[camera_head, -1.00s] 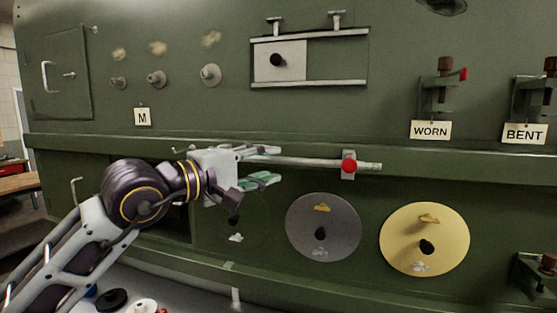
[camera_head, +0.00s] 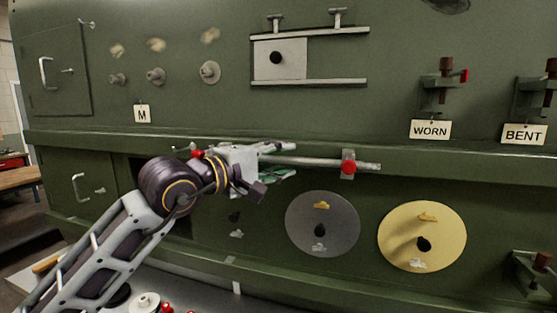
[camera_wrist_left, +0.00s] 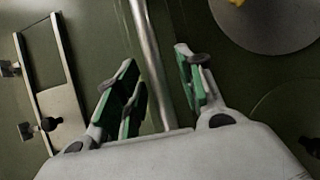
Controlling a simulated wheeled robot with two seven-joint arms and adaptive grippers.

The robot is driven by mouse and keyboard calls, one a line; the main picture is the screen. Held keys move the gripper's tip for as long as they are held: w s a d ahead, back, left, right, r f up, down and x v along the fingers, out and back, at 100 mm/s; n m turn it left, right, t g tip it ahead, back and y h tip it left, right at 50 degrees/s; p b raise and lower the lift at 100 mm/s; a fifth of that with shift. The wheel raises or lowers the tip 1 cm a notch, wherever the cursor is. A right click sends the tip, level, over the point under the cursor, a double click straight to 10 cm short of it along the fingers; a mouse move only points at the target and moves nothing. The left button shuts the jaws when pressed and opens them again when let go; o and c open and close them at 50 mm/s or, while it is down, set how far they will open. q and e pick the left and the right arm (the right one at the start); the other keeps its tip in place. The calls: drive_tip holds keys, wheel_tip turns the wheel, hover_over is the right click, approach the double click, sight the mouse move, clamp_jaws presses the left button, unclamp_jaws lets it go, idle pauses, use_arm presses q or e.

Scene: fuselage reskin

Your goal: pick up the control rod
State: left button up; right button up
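The control rod (camera_head: 318,161) is a thin grey metal bar lying level along the green panel's ledge. A red-knobbed clamp (camera_head: 348,164) sits near its right end, and another red knob (camera_head: 197,154) shows at left, partly behind my arm. My left gripper (camera_head: 284,160) is open at the rod's middle, one finger above it and one below. In the left wrist view the rod (camera_wrist_left: 147,45) runs between the green-padded fingers (camera_wrist_left: 155,60), with gaps visible on both sides. My right gripper is out of view.
Below the rod are a grey disc (camera_head: 322,224) and a yellow disc (camera_head: 422,237). Above is a railed slider plate (camera_head: 293,65). Brackets labelled WORN (camera_head: 430,130) and BENT (camera_head: 524,134) stand at right. A bench (camera_head: 20,179) is at far left.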

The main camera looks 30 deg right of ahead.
use_arm(q)
clamp_jaws()
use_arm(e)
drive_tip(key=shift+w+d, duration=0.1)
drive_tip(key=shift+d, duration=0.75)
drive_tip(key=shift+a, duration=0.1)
use_arm(q)
drive_tip(key=shift+r, duration=0.55)
wheel_tip(320, 180, up, 7)
drive_tip(key=shift+f+b, duration=0.1)
drive_tip(key=shift+b, duration=0.45)
drive_tip(key=shift+r, duration=1.1)
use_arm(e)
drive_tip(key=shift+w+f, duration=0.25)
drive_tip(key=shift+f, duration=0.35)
